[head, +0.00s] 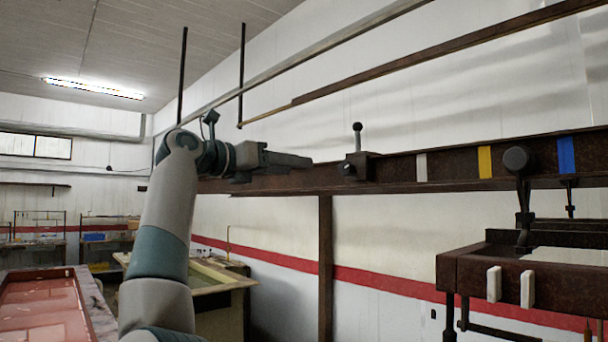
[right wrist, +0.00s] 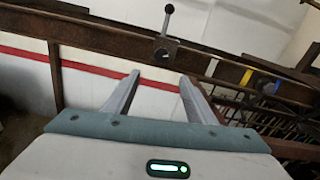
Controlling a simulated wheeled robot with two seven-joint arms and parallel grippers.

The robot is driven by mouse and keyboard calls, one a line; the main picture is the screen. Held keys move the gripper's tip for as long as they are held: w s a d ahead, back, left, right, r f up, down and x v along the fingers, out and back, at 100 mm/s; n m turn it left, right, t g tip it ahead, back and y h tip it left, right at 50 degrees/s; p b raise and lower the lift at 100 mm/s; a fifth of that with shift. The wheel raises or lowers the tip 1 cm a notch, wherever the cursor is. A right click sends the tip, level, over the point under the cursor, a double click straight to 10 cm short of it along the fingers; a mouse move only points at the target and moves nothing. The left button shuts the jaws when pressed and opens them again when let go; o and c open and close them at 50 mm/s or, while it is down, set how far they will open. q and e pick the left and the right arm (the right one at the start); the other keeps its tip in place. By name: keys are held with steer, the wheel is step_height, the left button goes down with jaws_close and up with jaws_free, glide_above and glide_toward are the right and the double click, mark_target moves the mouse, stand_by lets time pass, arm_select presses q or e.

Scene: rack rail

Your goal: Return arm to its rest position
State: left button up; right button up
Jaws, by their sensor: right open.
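My right arm rises from the lower left of the head view. Its gripper (head: 306,163) points right along the rusty rail, just left of a dark block with a ball-topped lever (head: 359,166). In the right wrist view the gripper's two fingers (right wrist: 160,76) are apart with nothing between them. The block (right wrist: 166,49) with its upright lever shows beyond the fingertips, apart from them. The rail (head: 395,173) runs across behind the gripper, with white (head: 421,167), yellow (head: 485,162) and blue (head: 566,154) bands to the right. My left gripper is not in view.
A rusty rack (head: 462,272) with two white tabs hangs below the rail at right, under a dark round-headed lever (head: 517,160). A brown post (head: 325,255) stands below the rail. A red-topped table (head: 45,305) is at lower left. Space left of the arm looks open.

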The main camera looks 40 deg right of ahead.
steer(key=shift+a, duration=0.55)
steer(key=shift+d+f, duration=0.1)
